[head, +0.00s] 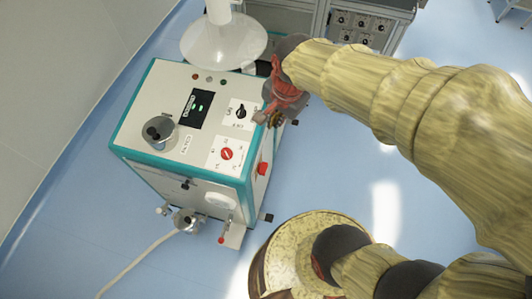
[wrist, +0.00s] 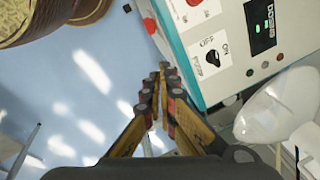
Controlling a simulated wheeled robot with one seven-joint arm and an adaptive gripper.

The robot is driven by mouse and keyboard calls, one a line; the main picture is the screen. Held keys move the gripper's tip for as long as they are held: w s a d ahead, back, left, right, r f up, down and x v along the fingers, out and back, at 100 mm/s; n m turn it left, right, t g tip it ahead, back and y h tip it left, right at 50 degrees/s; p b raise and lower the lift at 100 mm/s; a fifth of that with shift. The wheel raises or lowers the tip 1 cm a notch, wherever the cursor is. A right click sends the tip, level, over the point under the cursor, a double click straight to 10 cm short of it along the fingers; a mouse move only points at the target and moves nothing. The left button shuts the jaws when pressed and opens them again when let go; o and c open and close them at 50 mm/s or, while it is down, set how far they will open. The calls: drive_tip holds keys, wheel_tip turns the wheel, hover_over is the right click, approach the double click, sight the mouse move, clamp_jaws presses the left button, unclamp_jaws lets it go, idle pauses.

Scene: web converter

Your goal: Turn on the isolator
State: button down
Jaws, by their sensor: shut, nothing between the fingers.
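The white machine cabinet (head: 130,125) with teal edging stands left of my arm. On its top panel is a black rotary switch (head: 241,112), lettered OFF and ON in the wrist view (wrist: 212,57). Its pointer position is too small to read surely. A red rotary knob (head: 227,153) sits on a white plate nearer the front. No readable label marks either as the isolator. My gripper (head: 266,119) is at the cabinet's right edge, beside the black switch. In the wrist view my gripper (wrist: 163,80) is shut and empty, its fingertips apart from the switch.
A lit green display (head: 197,107), small lamps (head: 209,79) and a round grey fitting (head: 159,134) are on the panel. A red side knob (head: 262,169) projects from the right face. A white funnel (head: 223,41) stands behind. Blue floor (head: 335,165) is clear to the right.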

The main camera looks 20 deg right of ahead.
drive_tip(key=w+f+m+g+p, duration=0.2)
drive_tip(key=w+f+m+p, duration=0.25)
drive_tip(key=m, duration=0.25)
drive_tip(key=m+g+p, duration=0.1)
drive_tip(key=m+p, duration=0.2)
drive_tip(key=m, duration=0.3)
hover_over(266, 163)
wheel_tip(266, 163, down, 4)
drive_tip(key=shift+s, duration=0.15)
wheel_tip(266, 163, down, 24)
drive_tip(key=b, duration=0.4)
drive_tip(key=shift+w+d+f+b, duration=0.45)
drive_tip(key=shift+w+f, duration=0.25)
drive_tip(key=shift+f, duration=0.15)
idle(1.6)
drive_tip(key=shift+s+r, duration=0.1)
